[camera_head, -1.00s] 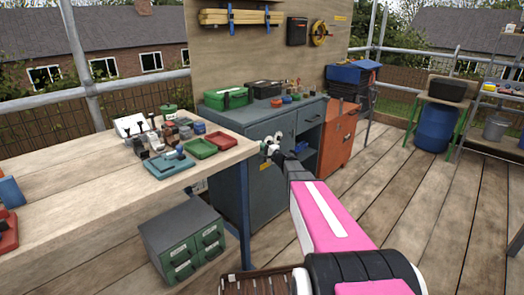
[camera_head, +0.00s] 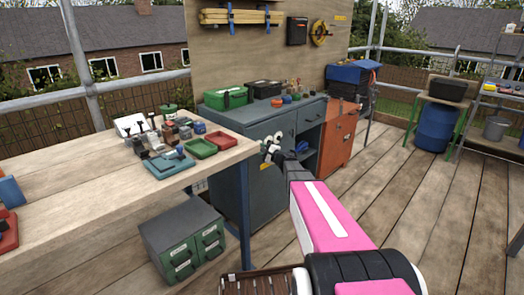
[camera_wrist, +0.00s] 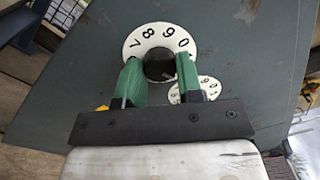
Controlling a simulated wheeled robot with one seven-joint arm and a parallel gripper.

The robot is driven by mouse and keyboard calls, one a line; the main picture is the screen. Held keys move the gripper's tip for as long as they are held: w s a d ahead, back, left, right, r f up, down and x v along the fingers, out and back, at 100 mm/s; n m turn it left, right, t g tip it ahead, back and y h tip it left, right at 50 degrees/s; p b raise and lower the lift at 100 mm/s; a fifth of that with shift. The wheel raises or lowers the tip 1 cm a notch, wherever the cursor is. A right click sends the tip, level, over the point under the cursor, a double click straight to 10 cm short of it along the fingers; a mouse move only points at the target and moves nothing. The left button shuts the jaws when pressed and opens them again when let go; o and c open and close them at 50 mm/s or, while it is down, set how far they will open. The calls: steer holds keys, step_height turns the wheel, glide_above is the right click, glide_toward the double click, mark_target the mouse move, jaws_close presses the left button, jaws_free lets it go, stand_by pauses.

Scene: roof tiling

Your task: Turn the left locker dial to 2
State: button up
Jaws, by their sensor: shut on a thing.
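In the wrist view a white dial plate (camera_wrist: 133,42) with black digits sits on the grey locker front (camera_wrist: 235,40). Digits 7, 8, 9 and 0 show along its upper edge; the rest are hidden. My gripper (camera_wrist: 160,62) has its green fingers shut on the black knob (camera_wrist: 158,70) at the dial's middle. A second white dial (camera_wrist: 210,86) lies to the right, partly behind the right finger. In the head view the grey locker (camera_head: 262,200) stands past the workbench, and my gripper (camera_head: 275,156) is at its front, small and partly hidden.
The wooden workbench (camera_head: 60,205) on the left bears small tools, a red tray (camera_head: 199,148) and a green tray (camera_head: 221,139). A green drawer unit (camera_head: 185,240) stands below it. An orange cabinet (camera_head: 337,140) adjoins the locker.

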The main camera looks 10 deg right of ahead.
steer(key=o, duration=0.9)
steer(key=v, duration=1.1)
steer(key=shift+w, duration=0.1)
